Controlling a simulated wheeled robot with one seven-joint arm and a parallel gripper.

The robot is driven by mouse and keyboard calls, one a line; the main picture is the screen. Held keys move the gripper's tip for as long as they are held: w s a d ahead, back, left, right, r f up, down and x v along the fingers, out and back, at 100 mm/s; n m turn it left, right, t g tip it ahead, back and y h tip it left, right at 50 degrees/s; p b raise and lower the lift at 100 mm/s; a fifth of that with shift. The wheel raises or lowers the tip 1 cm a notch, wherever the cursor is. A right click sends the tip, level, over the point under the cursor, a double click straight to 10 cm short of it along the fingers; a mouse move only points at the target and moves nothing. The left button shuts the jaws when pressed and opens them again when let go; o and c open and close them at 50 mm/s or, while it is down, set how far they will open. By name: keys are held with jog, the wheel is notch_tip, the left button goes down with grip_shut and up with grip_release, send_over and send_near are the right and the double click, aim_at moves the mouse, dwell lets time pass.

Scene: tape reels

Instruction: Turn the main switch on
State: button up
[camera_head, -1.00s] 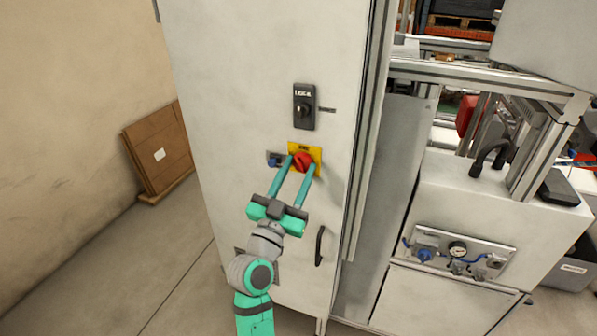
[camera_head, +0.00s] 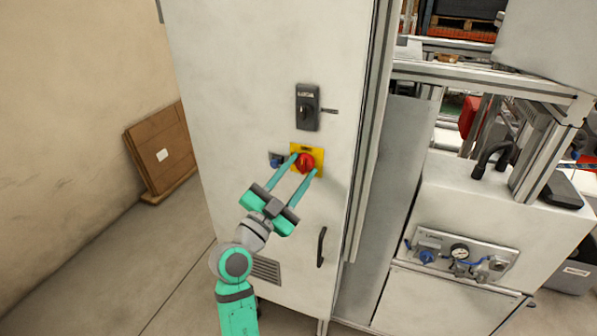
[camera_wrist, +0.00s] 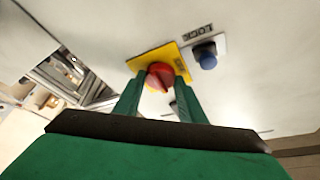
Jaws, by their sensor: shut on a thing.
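The main switch is a red rotary knob (camera_head: 305,162) on a yellow plate (camera_head: 318,150), mounted on the front of a tall white cabinet (camera_head: 260,80). In the wrist view the red knob (camera_wrist: 160,77) sits between my finger ends, on its yellow plate (camera_wrist: 182,62). My gripper (camera_head: 305,165) reaches up to the knob from the lower left, one finger on each side of it, and is shut on it. In the wrist view my gripper (camera_wrist: 158,88) hides the lower part of the plate. The fingers look rolled relative to the cabinet's upright edge.
A blue button (camera_head: 275,160) is just left of the knob, near my left finger; a plate marked LOCK is beside it in the wrist view (camera_wrist: 205,57). A black switch (camera_head: 307,107) is above. A black door handle (camera_head: 321,246) is below right. Open floor lies left.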

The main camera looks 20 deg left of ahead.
jog(key=shift+f, duration=0.1)
jog(key=o, duration=1)
jog(key=shift+o, duration=0.2)
jog(key=v, duration=1.1)
jog(key=shift+w, duration=0.1)
